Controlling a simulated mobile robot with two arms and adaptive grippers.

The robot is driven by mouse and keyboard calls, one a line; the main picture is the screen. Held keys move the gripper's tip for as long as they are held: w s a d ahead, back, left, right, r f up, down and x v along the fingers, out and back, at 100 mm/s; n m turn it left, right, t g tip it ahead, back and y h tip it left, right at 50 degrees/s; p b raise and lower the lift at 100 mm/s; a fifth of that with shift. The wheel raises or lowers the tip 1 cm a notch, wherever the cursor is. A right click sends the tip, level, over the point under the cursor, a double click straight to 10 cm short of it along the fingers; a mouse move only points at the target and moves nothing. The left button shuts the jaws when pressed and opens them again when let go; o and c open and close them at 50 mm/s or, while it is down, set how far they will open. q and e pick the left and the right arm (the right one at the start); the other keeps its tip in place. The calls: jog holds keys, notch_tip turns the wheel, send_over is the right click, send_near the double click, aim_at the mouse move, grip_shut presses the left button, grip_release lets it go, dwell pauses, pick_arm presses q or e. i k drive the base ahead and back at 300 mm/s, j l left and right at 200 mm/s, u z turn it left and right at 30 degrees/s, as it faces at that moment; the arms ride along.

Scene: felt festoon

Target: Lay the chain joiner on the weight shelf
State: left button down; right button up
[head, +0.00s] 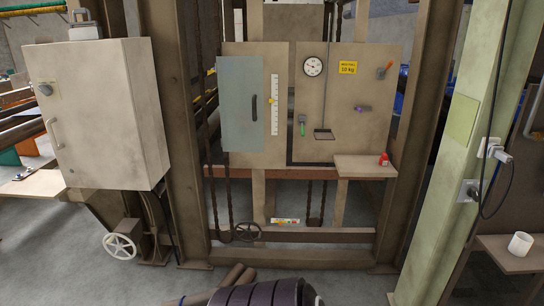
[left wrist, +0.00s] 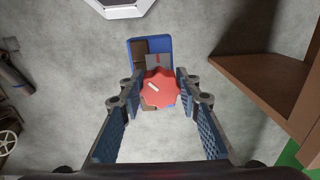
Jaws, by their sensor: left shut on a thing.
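My left gripper (left wrist: 160,92) shows in the left wrist view, its blue-padded fingers on either side of a red lobed thing (left wrist: 158,90) with a white mark. It is shut on this thing; I cannot tell whether this is the chain joiner. In the head view a pale shelf (head: 352,166), which may be the weight shelf, juts out at the right of the machine's front. A small red thing (head: 384,159) stands near its right end. Neither gripper shows in the head view.
A blue tray (left wrist: 129,60) with brown and grey things is below the gripper. A brown wooden structure (left wrist: 265,88) stands close at right. In the head view are a grey-blue door (head: 240,90), a dial (head: 313,66) and a white cabinet (head: 95,120). The pale shelf's left part is clear.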

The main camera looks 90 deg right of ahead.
aim_at(352, 164)
jog(key=l+z, duration=0.2)
jog(key=z, duration=0.3)
jog(key=l+z, duration=0.2)
jog(key=z, duration=0.25)
jog(key=l+z, duration=0.15)
jog(key=z, duration=0.35)
jog(key=i+l+z, duration=0.1)
jog(key=z, duration=0.35)
jog(key=i+l+z, duration=0.25)
jog(key=z, duration=0.15)
jog(key=i+l+z, duration=0.25)
jog(key=z, duration=0.15)
jog(key=i+l+z, duration=0.1)
jog(key=i+z, duration=0.7)
jog(key=k, duration=0.1)
